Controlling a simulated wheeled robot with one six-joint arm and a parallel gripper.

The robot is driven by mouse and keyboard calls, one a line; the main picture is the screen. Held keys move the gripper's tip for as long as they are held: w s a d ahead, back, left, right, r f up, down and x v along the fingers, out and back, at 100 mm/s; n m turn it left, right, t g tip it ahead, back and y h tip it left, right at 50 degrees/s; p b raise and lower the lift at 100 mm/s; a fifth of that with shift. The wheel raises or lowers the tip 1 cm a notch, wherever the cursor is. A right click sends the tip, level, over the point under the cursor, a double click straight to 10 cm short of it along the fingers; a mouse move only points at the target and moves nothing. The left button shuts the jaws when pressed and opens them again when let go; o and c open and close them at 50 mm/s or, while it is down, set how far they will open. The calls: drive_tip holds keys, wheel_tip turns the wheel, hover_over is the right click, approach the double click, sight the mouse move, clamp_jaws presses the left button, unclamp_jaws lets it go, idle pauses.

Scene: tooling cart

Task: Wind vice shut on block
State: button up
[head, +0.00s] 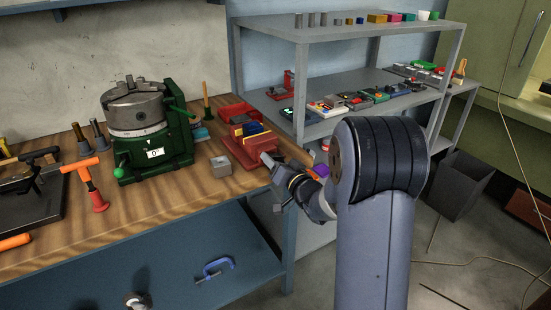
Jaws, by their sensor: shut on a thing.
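A red vice (248,155) stands near the right end of the wooden bench. Blue and yellow pieces (252,129) show at its jaws; which of them is the block, and whether both jaws touch it, I cannot tell. A small grey block (221,166) with a dark spot on top sits on the bench left of the vice. My gripper (268,161) reaches in from the right to the vice's near right end. It is shut at the vice's handle, which is mostly hidden by the gripper.
A green rotary table (152,140) with a grey chuck stands left of the vice. An orange-handled tool (88,180) is farther left. Shelves (350,75) with small parts stand behind on the right. A blue clamp (215,268) lies on the lower shelf. Bare bench lies in front of the grey block.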

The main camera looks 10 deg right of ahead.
drive_tip(key=m+p, duration=0.1)
drive_tip(key=m, duration=0.3)
drive_tip(key=shift+m+p, duration=0.3)
drive_tip(key=shift+p, duration=0.1)
drive_tip(key=m+p, duration=0.2)
drive_tip(key=m, duration=0.3)
drive_tip(key=shift+d, duration=0.1)
drive_tip(key=m+p, duration=0.1)
drive_tip(key=m, duration=0.4)
drive_tip(key=shift+f+p, duration=0.1)
drive_tip(key=shift+p, duration=0.25)
drive_tip(key=shift+f+m+p, duration=0.15)
drive_tip(key=shift+m+p, duration=0.55)
drive_tip(key=shift+m, duration=1.6)
drive_tip(key=o, duration=1)
drive_tip(key=shift+c, duration=0.2)
drive_tip(key=shift+f, duration=0.1)
